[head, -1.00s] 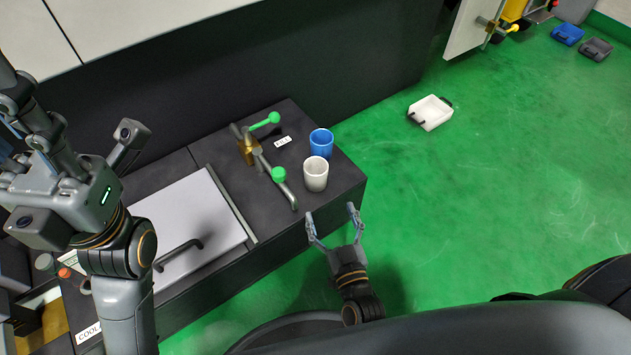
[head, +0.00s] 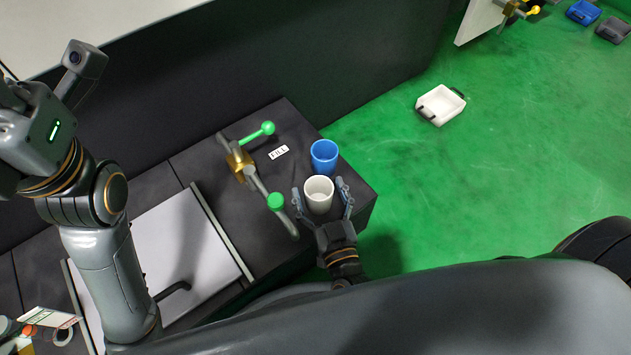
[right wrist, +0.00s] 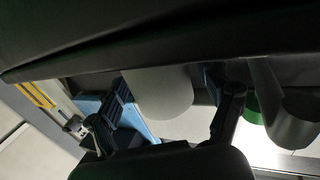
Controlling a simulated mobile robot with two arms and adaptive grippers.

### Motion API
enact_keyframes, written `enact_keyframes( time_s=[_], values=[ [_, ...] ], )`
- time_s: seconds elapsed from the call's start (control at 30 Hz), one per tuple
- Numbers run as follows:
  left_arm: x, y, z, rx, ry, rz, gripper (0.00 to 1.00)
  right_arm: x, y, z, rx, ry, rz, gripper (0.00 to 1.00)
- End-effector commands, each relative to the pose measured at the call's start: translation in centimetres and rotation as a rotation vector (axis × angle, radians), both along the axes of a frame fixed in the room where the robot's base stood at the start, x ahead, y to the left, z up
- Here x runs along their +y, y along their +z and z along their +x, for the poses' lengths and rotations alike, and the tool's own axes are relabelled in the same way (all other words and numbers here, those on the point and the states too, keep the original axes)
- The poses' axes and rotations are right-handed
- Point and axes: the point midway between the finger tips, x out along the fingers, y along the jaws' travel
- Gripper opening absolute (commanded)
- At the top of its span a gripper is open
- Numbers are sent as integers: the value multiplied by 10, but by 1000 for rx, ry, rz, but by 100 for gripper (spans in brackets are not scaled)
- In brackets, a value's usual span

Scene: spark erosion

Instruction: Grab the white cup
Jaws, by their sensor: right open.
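The white cup (head: 319,195) stands upright on the near right part of the dark counter (head: 350,185), just in front of the blue cup (head: 324,156). My right gripper (head: 319,188) is open, with one finger on each side of the white cup. I cannot tell whether the fingers touch it. In the right wrist view the white cup (right wrist: 160,92) shows between the two fingers (right wrist: 166,112), its upper part in that picture hidden by a dark edge. My left arm is at the left of the head view; its fingers are out of the picture.
A pipe with green knobs (head: 276,201) and a brass fitting (head: 240,166) stands left of the cups. A pale panel (head: 170,250) with a dark handle lies further left. A white bin (head: 441,105) is on the open green floor at the right.

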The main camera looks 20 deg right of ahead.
Motion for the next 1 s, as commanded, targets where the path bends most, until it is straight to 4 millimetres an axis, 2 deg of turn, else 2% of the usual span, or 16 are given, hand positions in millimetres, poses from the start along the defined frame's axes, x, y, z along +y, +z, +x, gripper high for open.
enact_keyframes(
  time_s=[0.2,0.27,0.5,0.83,1.0],
  values=[
    [0,3,-2,-10,0,0,40,1,0,-1,1,0,-1,80],
    [1,2,-4,-11,-1,-1,40,0,0,-1,1,0,-1,70],
    [0,-2,-1,6,-1,-1,40,0,0,-1,1,0,-1,21],
    [0,0,0,6,-1,-1,40,0,3,0,0,0,-1,21],
    [1,4,0,10,0,-1,40,0,16,0,-1,-1,0,21]
  ],
)
